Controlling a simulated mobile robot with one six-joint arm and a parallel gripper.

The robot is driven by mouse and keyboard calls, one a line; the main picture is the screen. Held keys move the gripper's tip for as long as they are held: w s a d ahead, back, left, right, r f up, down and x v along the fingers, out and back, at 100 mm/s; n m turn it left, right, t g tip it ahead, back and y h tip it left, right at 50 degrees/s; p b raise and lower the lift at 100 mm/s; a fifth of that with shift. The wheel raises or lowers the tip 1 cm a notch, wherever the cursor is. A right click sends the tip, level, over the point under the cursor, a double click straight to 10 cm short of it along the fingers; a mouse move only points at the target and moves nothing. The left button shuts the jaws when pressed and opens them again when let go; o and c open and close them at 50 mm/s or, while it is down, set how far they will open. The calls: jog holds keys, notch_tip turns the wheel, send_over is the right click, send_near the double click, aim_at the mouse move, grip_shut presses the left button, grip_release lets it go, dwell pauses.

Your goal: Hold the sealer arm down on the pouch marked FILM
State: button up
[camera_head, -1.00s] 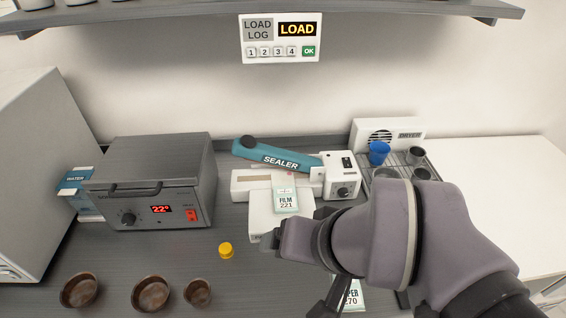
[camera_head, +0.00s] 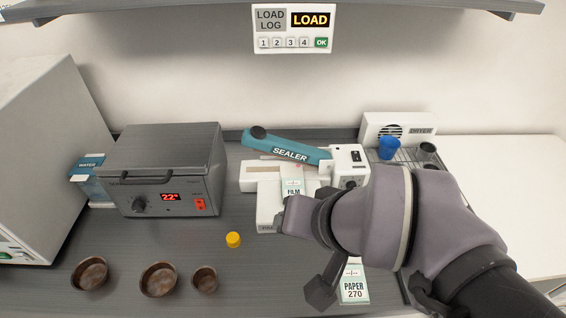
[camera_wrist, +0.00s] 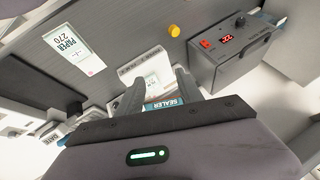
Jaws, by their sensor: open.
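The sealer is a white machine (camera_head: 257,176) with a teal arm (camera_head: 308,153) that slants up to a dark knob (camera_head: 259,132) at its left end. The arm is raised above the base. The pouch marked FILM (camera_head: 292,187) lies across the front of the sealer, partly hidden by my gripper. My gripper (camera_head: 284,217) is in front of the sealer, over the near end of its white tray. In the wrist view my gripper (camera_wrist: 160,80) has its fingers apart, with the teal arm (camera_wrist: 163,104) beyond them. Nothing is seen held.
A pouch marked PAPER (camera_head: 354,286) lies on the counter at front right. A yellow cap (camera_head: 233,239) and brown bowls (camera_head: 158,279) lie to the left.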

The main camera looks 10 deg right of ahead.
jog(key=w+t, duration=0.1)
jog(key=w, duration=0.3)
jog(key=w+t, duration=0.1)
jog(key=w, duration=0.3)
jog(key=w+a+t, duration=0.1)
jog(key=w, duration=0.3)
jog(key=shift+w+r+m+t, duration=0.2)
jog(key=shift+r+m+t, duration=0.1)
jog(key=shift+r+t, duration=0.1)
grip_shut()
jog(key=w+d+r+m+t+h, duration=0.1)
jog(key=w+t+h, duration=0.2)
jog(key=w+t, duration=0.2)
jog(key=shift+w+d+r+h, duration=0.25)
jog(key=shift+w+r+h, duration=0.05)
jog(key=shift+w, duration=1.55)
